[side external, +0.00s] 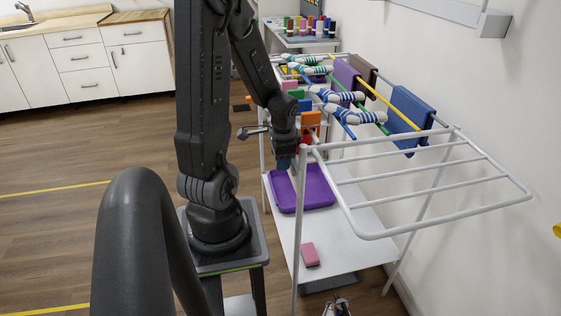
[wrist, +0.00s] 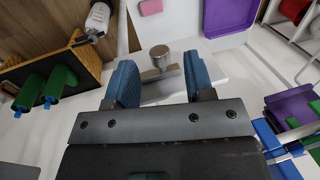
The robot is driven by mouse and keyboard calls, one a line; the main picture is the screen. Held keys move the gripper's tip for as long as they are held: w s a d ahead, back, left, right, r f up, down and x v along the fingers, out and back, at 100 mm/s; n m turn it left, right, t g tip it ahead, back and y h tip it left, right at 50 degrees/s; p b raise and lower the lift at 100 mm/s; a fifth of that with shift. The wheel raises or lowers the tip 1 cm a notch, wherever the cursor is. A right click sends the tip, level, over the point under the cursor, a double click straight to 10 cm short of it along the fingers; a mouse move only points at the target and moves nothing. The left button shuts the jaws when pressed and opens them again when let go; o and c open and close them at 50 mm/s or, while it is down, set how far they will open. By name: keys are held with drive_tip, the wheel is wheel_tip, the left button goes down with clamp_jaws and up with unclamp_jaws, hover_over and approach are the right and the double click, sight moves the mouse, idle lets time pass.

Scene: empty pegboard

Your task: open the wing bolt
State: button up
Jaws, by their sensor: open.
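The wing bolt (wrist: 160,56) appears in the wrist view as a silver round head with a flat greyish wing piece beside it. It lies in the gap between my blue fingertips, toward their far ends. My gripper (wrist: 160,78) is open, with one finger on each side of the bolt and no clear contact. How deep the bolt sits between the fingers cannot be told. In the side external view my gripper (side external: 284,162) points down above a purple tray near the drying rack. The bolt cannot be made out there.
A white drying rack (side external: 430,172) with cloths and socks stands right of my arm. The purple tray (side external: 318,190) and a pink block (side external: 310,255) lie on white shelves below. Green cylinders (wrist: 62,80) on a dark board are at left in the wrist view.

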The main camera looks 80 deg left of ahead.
drive_tip(key=shift+a+f, duration=0.2)
drive_tip(key=shift+f, duration=0.8)
drive_tip(key=shift+c, duration=0.3)
clamp_jaws()
